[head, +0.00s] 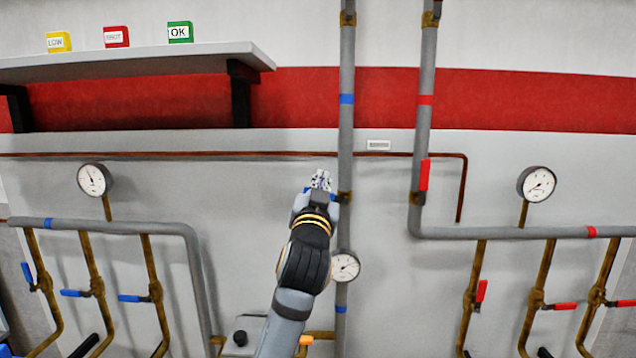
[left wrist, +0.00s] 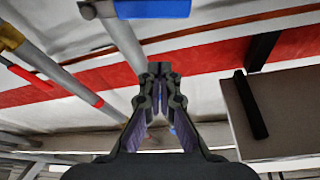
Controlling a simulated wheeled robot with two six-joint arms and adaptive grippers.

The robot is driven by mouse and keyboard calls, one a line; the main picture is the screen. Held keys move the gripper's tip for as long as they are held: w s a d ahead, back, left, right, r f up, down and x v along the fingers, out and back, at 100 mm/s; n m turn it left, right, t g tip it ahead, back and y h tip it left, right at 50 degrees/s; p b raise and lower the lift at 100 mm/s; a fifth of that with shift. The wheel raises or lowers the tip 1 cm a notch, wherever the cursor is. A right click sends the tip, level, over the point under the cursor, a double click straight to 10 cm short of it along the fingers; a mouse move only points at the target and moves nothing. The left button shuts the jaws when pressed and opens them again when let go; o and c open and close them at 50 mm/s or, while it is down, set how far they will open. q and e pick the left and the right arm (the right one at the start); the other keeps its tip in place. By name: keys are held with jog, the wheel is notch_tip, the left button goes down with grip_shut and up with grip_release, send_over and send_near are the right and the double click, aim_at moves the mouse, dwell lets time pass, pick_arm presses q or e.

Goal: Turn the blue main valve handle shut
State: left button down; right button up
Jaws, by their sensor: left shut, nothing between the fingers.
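The blue main valve handle (left wrist: 152,9) shows large at the top edge of the left wrist view. It lies across its grey pipe (head: 346,60) rather than along it. In the head view the handle is mostly hidden behind my left gripper (head: 321,180), with only small blue bits showing. The gripper is just left of the pipe, near the brass valve fitting (head: 345,198). In the left wrist view its fingers (left wrist: 160,75) are together and empty, apart from the handle in that picture. I cannot tell whether the gripper's side touches it. My right gripper is out of view.
A gauge (head: 345,266) sits lower on the same pipe. A second pipe with a red handle (head: 424,175) runs to the right. A shelf (head: 130,62) with coloured signs is at upper left. Smaller blue-handled and red-handled valves line both sides below.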

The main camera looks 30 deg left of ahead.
pick_arm(q)
jog(key=w+a+f+p, duration=0.1)
jog(key=w+a+f, duration=0.1)
jog(key=shift+w+a+f+p, duration=0.15)
jog(key=shift+f+p, duration=0.25)
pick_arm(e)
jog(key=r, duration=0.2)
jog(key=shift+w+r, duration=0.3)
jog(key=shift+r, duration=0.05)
pick_arm(q)
jog(key=f+n+y+b, duration=0.1)
jog(key=n+b, duration=0.1)
jog(key=b, duration=0.1)
jog(key=f+n+g+b, duration=0.1)
jog(key=n+b, duration=0.1)
jog(key=b, duration=0.1)
jog(key=shift+a+y, duration=0.2)
jog(key=shift+y, duration=0.2)
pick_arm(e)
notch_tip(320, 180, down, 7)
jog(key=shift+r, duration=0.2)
pick_arm(q)
jog(key=shift+s+a+r, duration=0.1)
jog(key=shift+s, duration=0.1)
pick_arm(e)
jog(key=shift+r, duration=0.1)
